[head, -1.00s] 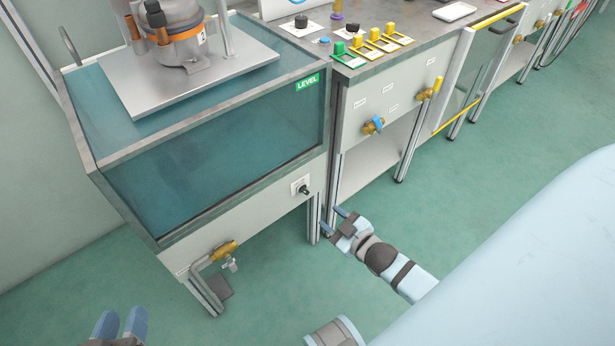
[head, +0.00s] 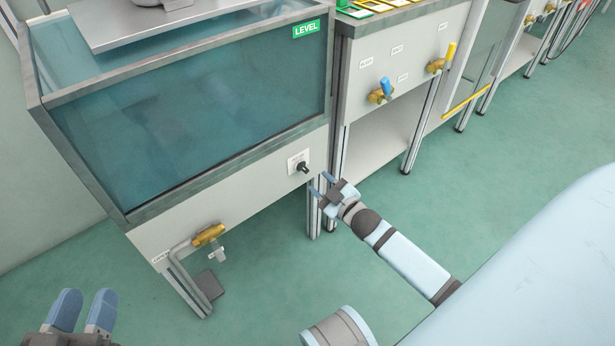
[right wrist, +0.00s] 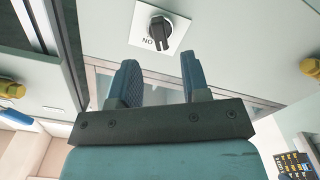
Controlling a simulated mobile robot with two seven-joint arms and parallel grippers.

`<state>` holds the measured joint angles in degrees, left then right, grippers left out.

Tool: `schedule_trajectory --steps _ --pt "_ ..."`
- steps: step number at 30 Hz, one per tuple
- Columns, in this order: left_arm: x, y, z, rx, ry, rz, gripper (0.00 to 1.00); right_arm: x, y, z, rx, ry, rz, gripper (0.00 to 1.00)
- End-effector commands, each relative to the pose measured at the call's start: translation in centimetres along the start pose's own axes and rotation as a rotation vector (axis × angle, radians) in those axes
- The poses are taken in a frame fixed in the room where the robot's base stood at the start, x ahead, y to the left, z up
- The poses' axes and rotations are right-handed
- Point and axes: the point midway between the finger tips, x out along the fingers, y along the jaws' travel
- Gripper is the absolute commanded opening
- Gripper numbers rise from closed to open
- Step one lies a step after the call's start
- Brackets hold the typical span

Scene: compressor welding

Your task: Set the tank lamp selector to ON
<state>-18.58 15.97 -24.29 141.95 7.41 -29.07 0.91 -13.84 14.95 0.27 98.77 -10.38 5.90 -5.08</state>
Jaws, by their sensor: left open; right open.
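The tank lamp selector (head: 302,167) is a black knob on a small white plate, on the pale panel below the water tank (head: 200,120). In the right wrist view the selector (right wrist: 160,32) is ahead of the fingertips, its grip bar roughly upright in the picture. An upside-down ON mark is beside it. My right gripper (head: 322,183) is open and empty, close to the selector, at its lower right in the head view. Its fingers (right wrist: 159,65) show apart in the wrist view, with a gap to the knob. My left gripper (head: 86,300) is open and empty at the lower left.
A brass valve with a pipe (head: 208,235) is at the panel's lower left. A neighbouring bench carries a blue-handled valve (head: 381,91) and a yellow-handled valve (head: 442,59). A metal leg post (head: 315,208) stands by my right gripper.

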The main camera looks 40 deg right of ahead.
Motion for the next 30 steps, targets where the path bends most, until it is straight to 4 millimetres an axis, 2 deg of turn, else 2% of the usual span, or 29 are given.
schedule_trajectory --steps 3,9,15,22,27,28,30 --pt "0.2 -0.5 0.3 0.058 0.032 -0.002 0.43 2.5 -0.1 0.3 -0.001 0.003 0.002 0.43" --pt "0.5 -1.0 0.0 0.128 0.068 -0.006 0.43 5.2 0.0 0.2 -0.001 0.001 0.001 0.43" --pt "0.5 -1.2 -0.1 0.152 0.078 -0.009 0.43 6.1 0.0 0.1 -0.001 -0.001 0.000 0.43" --pt "0.5 -1.2 -0.3 0.153 0.083 -0.008 0.43 6.1 0.0 0.0 0.000 -0.001 0.000 0.43" --pt "0.5 -1.2 -0.4 0.153 0.085 -0.008 0.43 6.1 0.0 0.0 0.000 -0.001 0.000 0.04" --pt "0.5 -1.2 -0.4 0.153 0.085 -0.008 0.43 6.1 0.0 0.0 0.000 -0.001 0.000 0.00" --pt "0.5 -1.2 -0.4 0.153 0.085 -0.008 0.43 6.1 0.0 0.0 0.000 -0.001 0.001 0.00"
